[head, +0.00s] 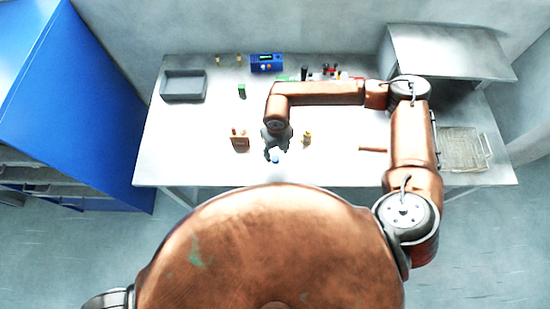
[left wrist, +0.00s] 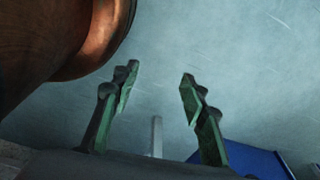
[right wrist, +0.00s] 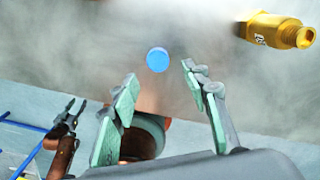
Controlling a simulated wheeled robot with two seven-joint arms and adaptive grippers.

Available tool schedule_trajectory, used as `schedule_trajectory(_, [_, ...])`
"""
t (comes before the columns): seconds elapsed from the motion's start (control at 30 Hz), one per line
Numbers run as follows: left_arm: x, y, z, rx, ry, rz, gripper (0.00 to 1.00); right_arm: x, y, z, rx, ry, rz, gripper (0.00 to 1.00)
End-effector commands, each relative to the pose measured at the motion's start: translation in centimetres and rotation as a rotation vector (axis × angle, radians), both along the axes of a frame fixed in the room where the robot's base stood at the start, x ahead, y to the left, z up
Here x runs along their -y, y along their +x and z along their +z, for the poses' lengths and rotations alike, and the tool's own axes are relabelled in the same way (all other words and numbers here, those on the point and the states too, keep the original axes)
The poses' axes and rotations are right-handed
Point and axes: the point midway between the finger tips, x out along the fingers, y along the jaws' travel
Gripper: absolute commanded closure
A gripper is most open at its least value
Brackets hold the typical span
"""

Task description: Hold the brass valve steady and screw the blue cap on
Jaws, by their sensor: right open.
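The blue cap (head: 274,157) lies near the front edge of the white table, and it shows as a blue disc in the right wrist view (right wrist: 157,60). The brass valve (head: 307,137) stands on the table to the right of the cap; it also shows at the top right of the right wrist view (right wrist: 282,31). My right gripper (head: 277,151) is open and empty above the cap, its fingers on either side and apart from it. My left gripper (left wrist: 160,74) is open and empty, away from the table, with floor beyond it. The head view does not show its fingers.
A brown block (head: 240,143) stands left of the cap, and a brown rod (head: 373,149) lies to the right. A grey tray (head: 184,86), a blue device (head: 267,63) and small items are farther back. A wire basket (head: 488,150) is at far right.

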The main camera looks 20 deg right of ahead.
Motion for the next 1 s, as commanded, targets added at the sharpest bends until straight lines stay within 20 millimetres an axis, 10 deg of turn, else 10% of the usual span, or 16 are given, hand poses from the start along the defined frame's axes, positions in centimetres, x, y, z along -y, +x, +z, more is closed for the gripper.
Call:
schedule_trajectory(0.5, [-0.2,-2.7,1.1,-0.034,0.003,0.007,0.6,-0.2,0.2,-5.0,-0.001,0.0,-0.002,0.57])
schedule_trajectory(1.0, [-0.1,-1.3,1.1,-0.018,0.002,0.004,0.6,-0.2,0.2,-5.2,-0.001,0.0,-0.002,0.67])
